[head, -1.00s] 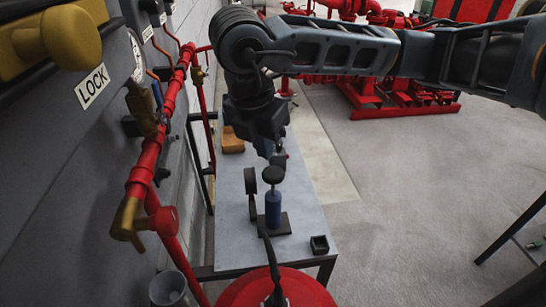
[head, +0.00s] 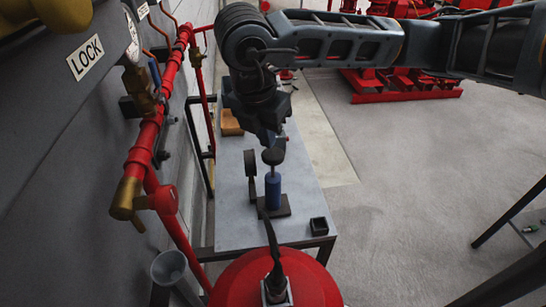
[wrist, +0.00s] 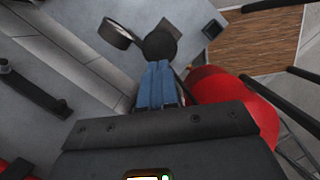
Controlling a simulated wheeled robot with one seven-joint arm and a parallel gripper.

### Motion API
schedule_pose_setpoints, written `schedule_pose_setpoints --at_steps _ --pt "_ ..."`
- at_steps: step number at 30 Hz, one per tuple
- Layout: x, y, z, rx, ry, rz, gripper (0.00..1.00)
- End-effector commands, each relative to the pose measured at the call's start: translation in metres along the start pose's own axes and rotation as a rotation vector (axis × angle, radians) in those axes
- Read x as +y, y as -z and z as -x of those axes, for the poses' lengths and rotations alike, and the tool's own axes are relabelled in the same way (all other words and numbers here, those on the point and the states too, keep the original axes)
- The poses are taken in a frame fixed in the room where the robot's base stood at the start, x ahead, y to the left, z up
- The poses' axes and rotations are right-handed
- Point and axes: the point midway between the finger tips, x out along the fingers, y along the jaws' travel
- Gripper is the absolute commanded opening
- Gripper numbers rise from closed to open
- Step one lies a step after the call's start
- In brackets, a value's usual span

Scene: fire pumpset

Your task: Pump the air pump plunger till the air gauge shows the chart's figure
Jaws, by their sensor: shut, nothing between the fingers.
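The air pump (head: 273,190) is a blue upright cylinder on a dark base plate on the grey table. Its plunger has a round black knob (head: 272,156), standing a little above the cylinder. The air gauge (head: 250,165) is a dark disc on a stand just left of the pump; its dial is not readable. My gripper (head: 269,139) is shut and empty, pointing down close behind the knob. In the wrist view the blue-grey fingers (wrist: 158,84) are together, with the knob (wrist: 160,44) just beyond their tips; contact cannot be told. The chart is not identifiable.
A small black open box (head: 318,227) sits at the table's front right corner. A brown block (head: 231,123) lies at the far end. Red pipework (head: 145,150) and the wall run along the left. A red rounded tank (head: 255,280) stands in front.

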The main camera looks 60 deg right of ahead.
Motion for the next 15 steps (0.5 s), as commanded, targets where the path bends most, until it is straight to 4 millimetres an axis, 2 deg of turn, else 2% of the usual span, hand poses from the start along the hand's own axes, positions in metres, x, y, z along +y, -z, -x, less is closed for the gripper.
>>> schedule_pose_setpoints --at_steps 1,6,15 --pt "0.0 0.001 -0.01 0.001 0.001 -0.002 0.0" --pt "0.0 0.0 -0.03 0.0 0.002 -0.002 0.0" --pt "0.0 0.0 -0.04 -0.001 0.0 -0.001 0.0"
